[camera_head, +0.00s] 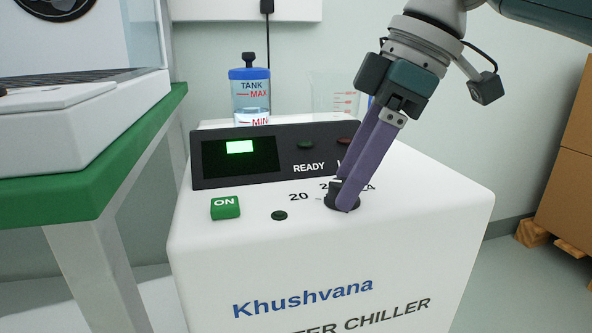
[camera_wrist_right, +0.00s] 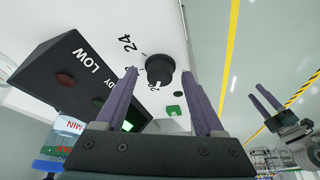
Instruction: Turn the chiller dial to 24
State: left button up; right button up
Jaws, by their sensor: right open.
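The black chiller dial (camera_head: 332,202) sits on the white top of the chiller (camera_head: 230,262). The numbers 20 and, partly hidden, 24 show around it. In the right wrist view the dial (camera_wrist_right: 160,68) lies between my fingertips, with 24 printed at its upper left and another number partly hidden below it. My right gripper (camera_head: 347,198) is open, its purple fingers reaching down at the dial; it also shows in the right wrist view (camera_wrist_right: 160,74). I cannot tell whether the fingers touch the dial or where its pointer stands. My left gripper (camera_wrist_right: 264,99) is open, well away from the dial.
A black panel (camera_head: 205,178) with a lit green display (camera_head: 239,147) and lamps stands behind the dial. A green ON button (camera_head: 225,207) is left of it. A blue-capped tank (camera_head: 250,88) stands behind the panel. A green-edged bench (camera_head: 95,190) is at left, cardboard boxes (camera_head: 568,165) at right.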

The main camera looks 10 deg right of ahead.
grip_shut()
dwell(0.4)
